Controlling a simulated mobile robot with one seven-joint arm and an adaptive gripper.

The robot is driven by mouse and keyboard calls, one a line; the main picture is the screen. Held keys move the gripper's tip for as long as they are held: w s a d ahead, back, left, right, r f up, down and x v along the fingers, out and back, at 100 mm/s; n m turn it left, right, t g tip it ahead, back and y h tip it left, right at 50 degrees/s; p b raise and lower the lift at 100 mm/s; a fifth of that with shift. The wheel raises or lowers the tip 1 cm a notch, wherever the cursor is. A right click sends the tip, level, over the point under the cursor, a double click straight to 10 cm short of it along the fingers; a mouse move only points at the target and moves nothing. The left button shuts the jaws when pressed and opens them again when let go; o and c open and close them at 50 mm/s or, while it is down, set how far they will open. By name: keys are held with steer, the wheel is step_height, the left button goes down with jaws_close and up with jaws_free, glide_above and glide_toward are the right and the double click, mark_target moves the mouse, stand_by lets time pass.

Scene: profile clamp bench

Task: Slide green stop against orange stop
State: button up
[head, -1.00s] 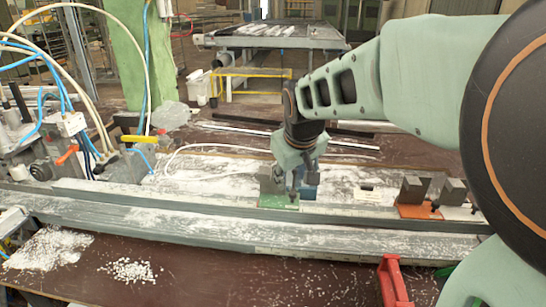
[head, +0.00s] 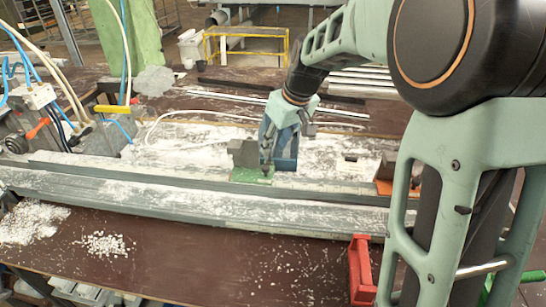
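The green stop (head: 250,176) sits on the long rail near the middle of the head view, with a grey upright block (head: 243,153) on it. A clear gap separates the two stops. My gripper (head: 267,168) points down at the right side of the green stop, close to its block. Whether the fingers touch or grip it is unclear.
The grey rail (head: 150,198) runs across the bench and carries white dust. A red bracket (head: 361,270) stands at the front edge. Hoses and a clamp unit (head: 60,130) are at left. White pellets (head: 103,244) lie in front. The rail between the stops looks free.

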mark_target(266, 167)
steer(key=p+x, duration=0.1)
steer(key=x, duration=0.9)
steer(key=shift+w+a+f, duration=0.1)
steer(key=shift+f, duration=0.3)
steer(key=shift+c, duration=0.7)
jaws_close()
